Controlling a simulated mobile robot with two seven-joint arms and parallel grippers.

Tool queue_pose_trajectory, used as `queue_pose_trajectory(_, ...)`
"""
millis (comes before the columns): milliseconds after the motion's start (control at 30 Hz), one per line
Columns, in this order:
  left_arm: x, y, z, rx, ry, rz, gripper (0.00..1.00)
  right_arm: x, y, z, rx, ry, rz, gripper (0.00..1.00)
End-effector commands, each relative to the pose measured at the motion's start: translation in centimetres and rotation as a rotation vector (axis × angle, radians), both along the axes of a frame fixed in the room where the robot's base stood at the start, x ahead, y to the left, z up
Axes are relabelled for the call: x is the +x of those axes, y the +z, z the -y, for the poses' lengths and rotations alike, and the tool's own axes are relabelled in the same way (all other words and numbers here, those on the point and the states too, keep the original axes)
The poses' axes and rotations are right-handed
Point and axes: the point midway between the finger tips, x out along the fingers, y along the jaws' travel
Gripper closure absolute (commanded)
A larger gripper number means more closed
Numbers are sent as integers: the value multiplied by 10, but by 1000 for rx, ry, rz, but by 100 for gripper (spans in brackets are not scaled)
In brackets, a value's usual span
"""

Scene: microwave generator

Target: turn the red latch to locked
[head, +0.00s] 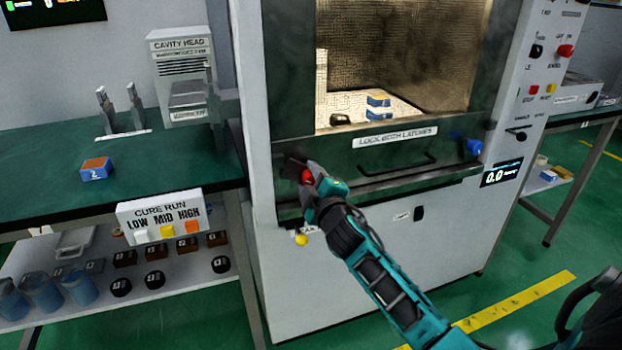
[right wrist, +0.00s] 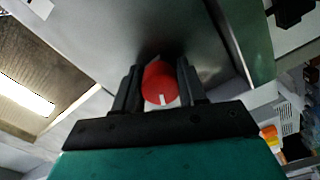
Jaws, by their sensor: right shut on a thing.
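The red latch (head: 306,176) is on the lower left of the microwave's door frame. My right gripper (head: 313,176) is at the latch, its fingers on either side of it and shut on it. In the right wrist view the latch (right wrist: 160,84) is a round red knob with a short white mark near its lower edge, between the two dark fingers (right wrist: 158,88). A blue latch (head: 472,147) is on the lower right of the door frame. A label reading "LOCK BOTH LATCHES" (head: 397,137) is between them. My left gripper is not in view.
The door's dark handle bar (head: 398,166) is right of my gripper. Inside the chamber are blue-and-white blocks (head: 378,101) and a dark item (head: 340,119). A green bench (head: 40,165) with an orange-topped block (head: 96,168) stands left. A display (head: 501,173) reads 0.0.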

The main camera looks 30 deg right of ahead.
Motion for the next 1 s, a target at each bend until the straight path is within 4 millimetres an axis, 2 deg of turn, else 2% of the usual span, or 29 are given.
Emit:
queue_pose_trajectory(567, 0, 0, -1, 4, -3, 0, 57, 0, -2, -4, 19, 7, 1, 89)
queue_pose_trajectory(600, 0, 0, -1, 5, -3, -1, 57, 0, -2, -4, 18, 7, 1, 55)
queue_pose_trajectory(800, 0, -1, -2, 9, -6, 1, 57, 0, -1, -2, 17, 5, 3, 36)
queue_pose_trajectory(1000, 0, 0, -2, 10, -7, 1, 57, 0, 0, -1, 16, 2, 4, 34)
